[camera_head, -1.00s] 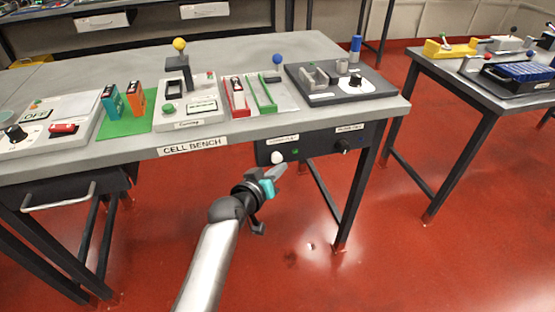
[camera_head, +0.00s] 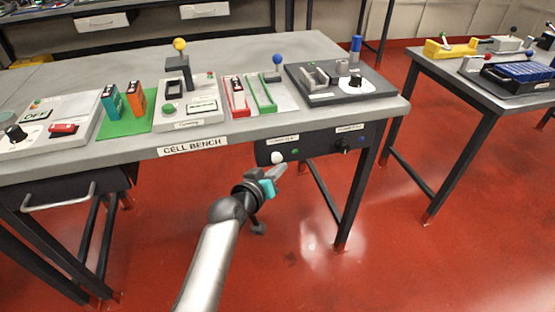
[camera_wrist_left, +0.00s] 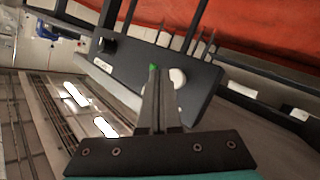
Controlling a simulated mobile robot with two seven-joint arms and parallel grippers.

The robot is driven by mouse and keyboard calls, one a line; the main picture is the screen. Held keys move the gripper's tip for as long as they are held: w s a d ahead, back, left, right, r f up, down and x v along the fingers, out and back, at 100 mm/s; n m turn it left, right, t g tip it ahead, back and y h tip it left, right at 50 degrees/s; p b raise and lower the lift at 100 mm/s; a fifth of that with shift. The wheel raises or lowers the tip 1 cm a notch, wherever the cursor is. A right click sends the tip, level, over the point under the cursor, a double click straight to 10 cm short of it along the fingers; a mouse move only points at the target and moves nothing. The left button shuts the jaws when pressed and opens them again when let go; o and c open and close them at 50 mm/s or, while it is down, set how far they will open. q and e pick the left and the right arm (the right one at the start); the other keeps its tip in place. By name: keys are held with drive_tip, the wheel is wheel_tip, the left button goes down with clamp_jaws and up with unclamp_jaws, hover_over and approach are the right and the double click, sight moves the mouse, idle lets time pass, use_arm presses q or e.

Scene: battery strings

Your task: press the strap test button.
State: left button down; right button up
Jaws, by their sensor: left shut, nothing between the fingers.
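A dark control panel (camera_head: 320,145) hangs under the front edge of the cell bench. It carries a white round button (camera_head: 277,157), a small green spot (camera_head: 295,152) and a dark knob (camera_head: 343,146). Its small labels are too blurred to read. My left gripper (camera_head: 280,170) is shut and empty, just in front of and below the white button. In the left wrist view, the shut fingers (camera_wrist_left: 155,75) point at the panel between the green spot (camera_wrist_left: 152,68) and the white button (camera_wrist_left: 178,78). Contact cannot be told. My right gripper is out of view.
The cell bench (camera_head: 130,150) holds several devices, including a joystick-like post with a yellow ball (camera_head: 179,44) and a dark unit with a blue post (camera_head: 355,48). A drawer handle (camera_head: 60,198) sticks out at the left. A second table (camera_head: 440,85) stands right. Red floor is clear.

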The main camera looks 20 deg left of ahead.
use_arm(q)
drive_tip(key=shift+w+a, duration=0.25)
drive_tip(key=shift+w, duration=0.1)
drive_tip(key=shift+w+a, duration=0.4)
drive_tip(key=shift+w, duration=0.1)
idle(1.1)
drive_tip(key=shift+s+d, duration=0.1)
drive_tip(key=shift+s+d+p, duration=0.5)
drive_tip(key=shift+s+p, duration=0.05)
drive_tip(key=shift+s, duration=0.2)
